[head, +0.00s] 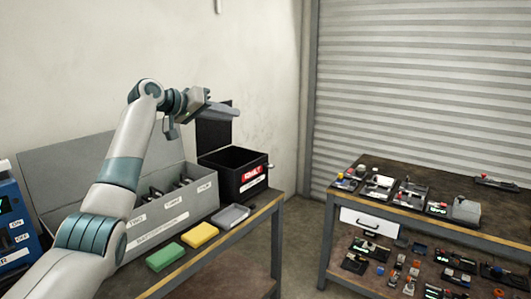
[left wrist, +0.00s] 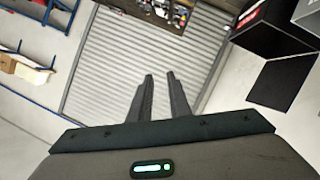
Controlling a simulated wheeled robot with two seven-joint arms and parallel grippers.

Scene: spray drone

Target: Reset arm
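My left arm comes in from the left and reaches over the near table. My left gripper (head: 222,110) is raised in the air in front of the black box's open lid, apart from the table. In the left wrist view, the two dark fingers of my left gripper (left wrist: 160,77) stand apart with a narrow gap and nothing between them. The floor and shutter show beyond the fingers. My right arm and right gripper are out of view.
The left table (head: 262,206) holds a grey compartment bin (head: 165,222), an open black box (head: 233,178), green (head: 165,257) and yellow (head: 199,235) blocks and a grey item (head: 231,216). A blue device (head: 14,225) stands left. A right table (head: 450,238) carries several parts. Floor lies between.

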